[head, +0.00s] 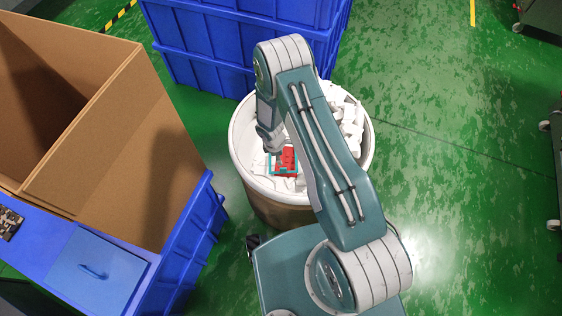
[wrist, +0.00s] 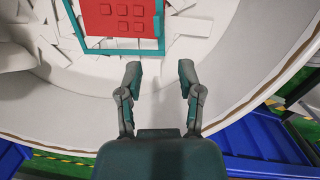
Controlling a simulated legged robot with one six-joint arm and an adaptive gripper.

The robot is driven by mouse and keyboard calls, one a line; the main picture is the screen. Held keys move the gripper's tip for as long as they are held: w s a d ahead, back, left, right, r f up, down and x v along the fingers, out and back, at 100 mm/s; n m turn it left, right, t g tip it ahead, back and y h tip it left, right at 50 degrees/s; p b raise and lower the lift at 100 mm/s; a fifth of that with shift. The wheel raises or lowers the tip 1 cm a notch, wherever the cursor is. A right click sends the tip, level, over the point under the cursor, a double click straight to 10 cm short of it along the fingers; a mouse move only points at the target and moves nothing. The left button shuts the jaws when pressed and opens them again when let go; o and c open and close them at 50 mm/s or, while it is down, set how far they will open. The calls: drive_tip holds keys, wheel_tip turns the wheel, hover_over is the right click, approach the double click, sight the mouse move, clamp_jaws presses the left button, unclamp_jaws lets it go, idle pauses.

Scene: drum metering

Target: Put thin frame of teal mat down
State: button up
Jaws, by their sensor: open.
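The thin teal frame (head: 284,176) lies in the white drum (head: 241,162) on loose white pieces. It borders a red panel (head: 288,158) with raised squares. In the wrist view the lower and right bars of the teal frame (wrist: 125,51) show around the red panel (wrist: 118,18); their upper part is cut off. My gripper (wrist: 160,72) is open with nothing between its fingers, close to the near side of the frame and apart from it in the picture. In the head view my arm hides part of the drum.
White pieces (head: 350,118) fill the drum. Blue crates (head: 205,45) stand behind it. An open cardboard box (head: 140,150) stands on a blue surface at the left, with a dark item (head: 8,222) beside it.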

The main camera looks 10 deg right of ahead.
drive_tip(key=d+r+m+t, duration=0.3)
drive_tip(key=r+m, duration=0.5)
drive_tip(key=r, duration=2.6)
drive_tip(key=s+d+r+m+t, duration=0.1)
drive_tip(key=s+r+m, duration=0.1)
drive_tip(key=s+r, duration=0.4)
drive_tip(key=s+d+r+m, duration=0.1)
drive_tip(key=s+r+m, duration=0.15)
drive_tip(key=r, duration=0.55)
drive_tip(key=s+r+m+t+y, duration=0.1)
drive_tip(key=s+r, duration=0.4)
drive_tip(key=s, duration=0.8)
drive_tip(key=shift+s+a+r+m+t+y, duration=0.2)
drive_tip(key=shift+a+m+t+y, duration=0.25)
drive_tip(key=shift+m, duration=0.7)
